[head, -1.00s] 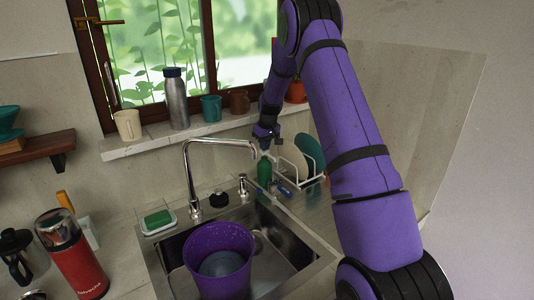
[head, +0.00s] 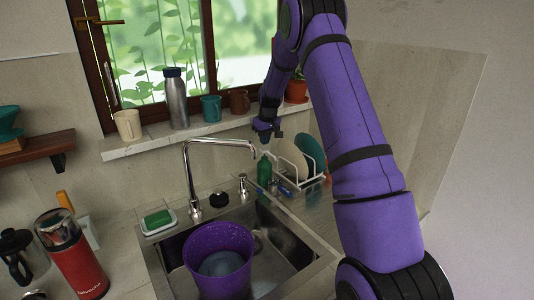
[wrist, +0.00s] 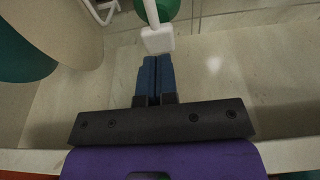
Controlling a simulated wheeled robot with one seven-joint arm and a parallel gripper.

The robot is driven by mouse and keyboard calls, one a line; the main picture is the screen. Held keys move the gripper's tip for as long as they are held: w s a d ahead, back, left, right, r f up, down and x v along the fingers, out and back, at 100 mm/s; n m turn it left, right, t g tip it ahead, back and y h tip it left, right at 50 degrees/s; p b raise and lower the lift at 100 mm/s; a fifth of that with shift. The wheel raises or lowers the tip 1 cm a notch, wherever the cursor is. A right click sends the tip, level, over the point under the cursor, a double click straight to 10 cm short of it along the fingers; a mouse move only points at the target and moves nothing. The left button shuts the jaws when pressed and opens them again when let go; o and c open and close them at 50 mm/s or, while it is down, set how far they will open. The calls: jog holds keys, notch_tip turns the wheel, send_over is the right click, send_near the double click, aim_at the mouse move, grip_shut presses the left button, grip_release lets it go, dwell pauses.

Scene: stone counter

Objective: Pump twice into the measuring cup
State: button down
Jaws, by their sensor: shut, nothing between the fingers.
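A green pump bottle (head: 264,172) stands upright behind the sink, beside the dish rack. In the wrist view its green body (wrist: 168,8) is cut off at the top edge, and its white pump head (wrist: 157,39) lies just beyond my fingertips. My gripper (head: 266,138) is above the bottle in the head view. Its blue fingers (wrist: 155,62) are shut together and empty, with a small apparent gap to the pump head. I cannot make out a measuring cup for certain; a small blue item (head: 284,190) by the bottle is too small to identify.
A white rack (head: 312,181) with plates stands right of the bottle. The faucet (head: 190,175) and a soap dispenser (head: 243,186) are on the left. A purple bucket (head: 219,240) sits in the sink. Mugs and a potted plant (head: 297,90) line the windowsill above.

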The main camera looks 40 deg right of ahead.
jog(key=shift+r, duration=3)
jog(key=s+a+r+t, duration=0.2)
jog(key=s+a+r, duration=1.4)
jog(key=s+r, duration=0.3)
jog(key=s+a, duration=0.4)
jog(key=s, duration=0.9)
jog(key=s+a+f+t, duration=0.1)
jog(key=s+a, duration=0.3)
jog(key=s, duration=0.9)
jog(key=shift+s+a, duration=0.2)
jog(key=shift+a, duration=0.05)
